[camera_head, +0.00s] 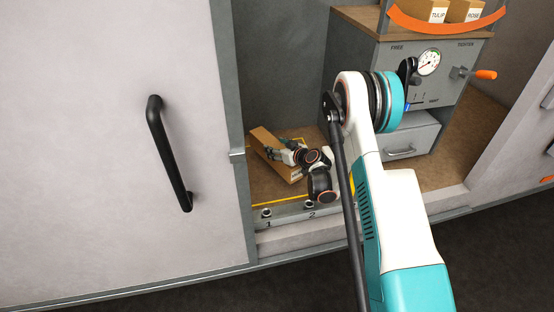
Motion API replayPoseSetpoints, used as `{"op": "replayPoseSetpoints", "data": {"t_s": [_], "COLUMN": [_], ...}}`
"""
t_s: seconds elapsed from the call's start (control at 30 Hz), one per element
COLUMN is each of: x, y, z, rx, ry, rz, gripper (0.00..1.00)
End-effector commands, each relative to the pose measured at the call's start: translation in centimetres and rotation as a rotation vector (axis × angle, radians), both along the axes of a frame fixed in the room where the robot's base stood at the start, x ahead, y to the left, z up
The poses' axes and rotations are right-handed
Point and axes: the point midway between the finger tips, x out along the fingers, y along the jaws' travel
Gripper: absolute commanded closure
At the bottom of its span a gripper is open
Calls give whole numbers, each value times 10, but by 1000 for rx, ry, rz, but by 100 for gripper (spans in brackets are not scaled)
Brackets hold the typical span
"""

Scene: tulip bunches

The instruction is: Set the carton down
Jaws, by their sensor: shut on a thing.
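The carton (268,143) is a brown cardboard box inside the open cabinet bay, left of centre. It looks tilted, with a small printed label on its lower right end. My gripper (283,155) is at the carton's right side and is shut on it. The fingertips are small and partly hidden by the wrist. I cannot tell whether the carton's underside touches the brown floor (262,192) of the bay. Yellow lines mark that floor near the carton, partly covered by my arm.
A large pale door (90,130) with a black handle (170,152) fills the left. A grey cabinet (440,80) with a gauge, an orange-tipped lever and a drawer stands right. Boxes labelled TULIP (437,12) and ROSE sit on top. A numbered sill (285,217) edges the bay.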

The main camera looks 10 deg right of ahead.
Motion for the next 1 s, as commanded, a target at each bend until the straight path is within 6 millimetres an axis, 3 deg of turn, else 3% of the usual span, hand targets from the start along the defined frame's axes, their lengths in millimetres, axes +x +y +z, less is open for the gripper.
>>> {"op": "replayPoseSetpoints", "data": {"t_s": [0.17, 0.4, 0.77, 0.8, 0.87, 1.0], "x": [0, 0, 0, 0, 0, 0], "y": [0, 0, 0, 0, 0, 0], "z": [-12, -43, -45, -46, -45, -45], "rx": [0, 1, 1, 0, 0, 0], "ry": [-1, -1, -1, 0, 0, 0], "rz": [0, 0, 0, 0, 0, 0], "gripper": [88, 88, 88, 41, 27, 25]}}
